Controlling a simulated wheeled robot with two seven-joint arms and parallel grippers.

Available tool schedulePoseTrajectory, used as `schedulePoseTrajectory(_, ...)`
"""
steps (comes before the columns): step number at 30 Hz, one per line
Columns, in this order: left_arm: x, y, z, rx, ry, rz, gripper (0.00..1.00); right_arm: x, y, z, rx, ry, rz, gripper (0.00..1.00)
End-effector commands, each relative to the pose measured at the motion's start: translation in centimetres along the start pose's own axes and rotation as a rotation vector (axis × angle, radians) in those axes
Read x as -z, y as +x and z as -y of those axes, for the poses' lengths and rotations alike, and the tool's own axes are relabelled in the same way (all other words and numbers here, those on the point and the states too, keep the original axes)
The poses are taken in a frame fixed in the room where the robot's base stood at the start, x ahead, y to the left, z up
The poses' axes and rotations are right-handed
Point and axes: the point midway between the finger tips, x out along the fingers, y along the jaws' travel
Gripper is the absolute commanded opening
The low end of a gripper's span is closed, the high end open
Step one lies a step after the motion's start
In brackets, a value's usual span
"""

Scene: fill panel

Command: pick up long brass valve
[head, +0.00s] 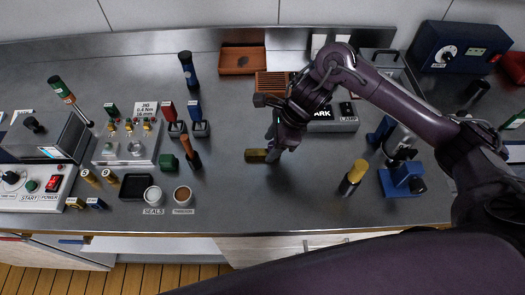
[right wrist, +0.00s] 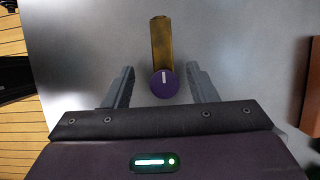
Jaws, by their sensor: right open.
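The long brass valve (head: 256,156) lies on the grey metal bench near the middle in the head view. In the right wrist view its brass body (right wrist: 161,42) points away from me, and a round purple knob (right wrist: 163,84) with a white mark is at its near end. My right gripper (head: 274,152) is low over the bench at the valve's right end, hiding the knob in the head view. In the right wrist view its two fingers (right wrist: 160,76) are apart, one on each side of the knob, with gaps. My left gripper is not in view.
Several short brass parts (head: 91,178) lie at the left beside a black tray (head: 135,187) and two small cups. A yellow-topped black bottle (head: 352,178) stands right. The bench in front is clear.

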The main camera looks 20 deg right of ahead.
Motion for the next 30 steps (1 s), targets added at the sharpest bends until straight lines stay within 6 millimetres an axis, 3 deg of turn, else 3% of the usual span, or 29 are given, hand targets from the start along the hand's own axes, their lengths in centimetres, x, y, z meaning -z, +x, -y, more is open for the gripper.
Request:
schedulePoseTrajectory(1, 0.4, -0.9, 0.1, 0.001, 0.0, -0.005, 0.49, -0.1, 0.6, -0.1, -0.008, 0.004, -0.001, 0.52)
schedulePoseTrajectory(6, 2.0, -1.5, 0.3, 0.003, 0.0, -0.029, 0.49, 0.1, 2.9, 0.1, -0.004, 0.002, -0.001, 0.52)
schedulePoseTrajectory(15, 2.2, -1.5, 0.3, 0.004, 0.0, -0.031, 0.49, 0.1, 3.5, 0.2, 0.0, 0.0, -0.001, 0.52)
schedulePoseTrajectory(27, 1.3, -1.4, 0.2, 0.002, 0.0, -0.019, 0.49, 0.1, 3.5, 0.2, 0.0, 0.0, -0.001, 0.0)
schedulePoseTrajectory(30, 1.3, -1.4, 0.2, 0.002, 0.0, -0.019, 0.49, 0.1, 3.5, 0.2, 0.001, 0.0, 0.0, 0.0)
